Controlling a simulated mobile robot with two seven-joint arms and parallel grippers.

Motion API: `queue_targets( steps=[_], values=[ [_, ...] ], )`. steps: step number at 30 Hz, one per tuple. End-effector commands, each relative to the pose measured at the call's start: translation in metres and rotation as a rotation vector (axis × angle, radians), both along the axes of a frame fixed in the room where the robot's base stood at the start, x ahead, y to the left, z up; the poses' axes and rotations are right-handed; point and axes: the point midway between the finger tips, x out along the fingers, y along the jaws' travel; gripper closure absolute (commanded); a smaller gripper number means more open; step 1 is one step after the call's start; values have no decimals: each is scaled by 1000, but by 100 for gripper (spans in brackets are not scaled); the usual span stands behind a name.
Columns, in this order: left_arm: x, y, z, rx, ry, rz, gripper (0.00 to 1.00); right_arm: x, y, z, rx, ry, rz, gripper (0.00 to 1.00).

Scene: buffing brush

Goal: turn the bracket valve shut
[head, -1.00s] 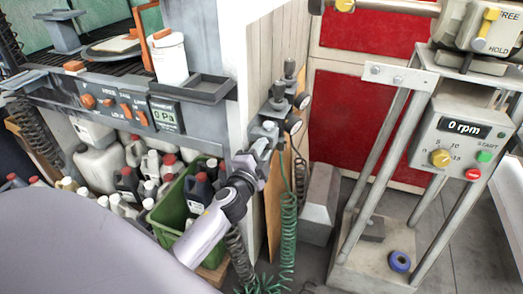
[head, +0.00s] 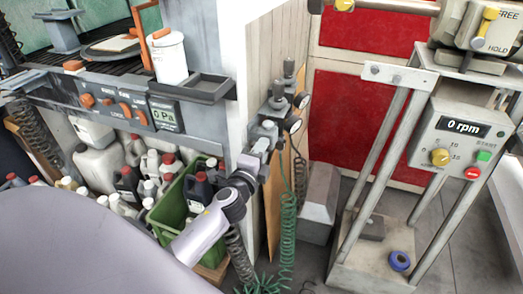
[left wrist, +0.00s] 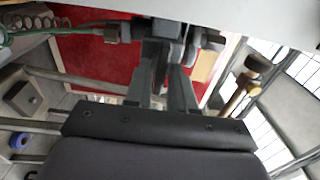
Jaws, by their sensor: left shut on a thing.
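The bracket valve (head: 268,126) is a small grey fitting on the corner of the white wall panel, in the middle of the head view. My left gripper (head: 262,143) reaches up to it from below left and is shut on it. In the left wrist view the two dark fingers of my left gripper (left wrist: 163,52) close on a dark grey part at top centre. The fingers and hand hide much of the valve, so its exact angle cannot be told. My right gripper is not in view.
More valves with dark knobs (head: 277,92) stand just above and behind. A green coiled hose (head: 288,215) hangs close to the right. A green crate (head: 172,212) and several bottles lie below left. A grey machine stand (head: 385,170) stands at the right, with floor between.

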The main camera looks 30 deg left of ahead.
Motion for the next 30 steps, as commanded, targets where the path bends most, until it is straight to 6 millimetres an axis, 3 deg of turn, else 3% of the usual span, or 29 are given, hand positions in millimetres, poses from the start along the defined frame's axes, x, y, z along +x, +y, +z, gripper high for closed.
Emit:
queue_targets(
  steps=[6,7,8,19,30],
  values=[
    [0,0,-1,1,1,-1,100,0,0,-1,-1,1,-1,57],
    [0,0,-1,1,1,-1,66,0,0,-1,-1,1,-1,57],
    [0,0,-1,1,1,-1,63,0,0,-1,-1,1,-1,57],
    [-5,-1,-1,-1,2,0,63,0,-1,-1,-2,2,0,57],
    [-50,-12,-2,-2,3,0,63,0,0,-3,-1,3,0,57]
  ],
)
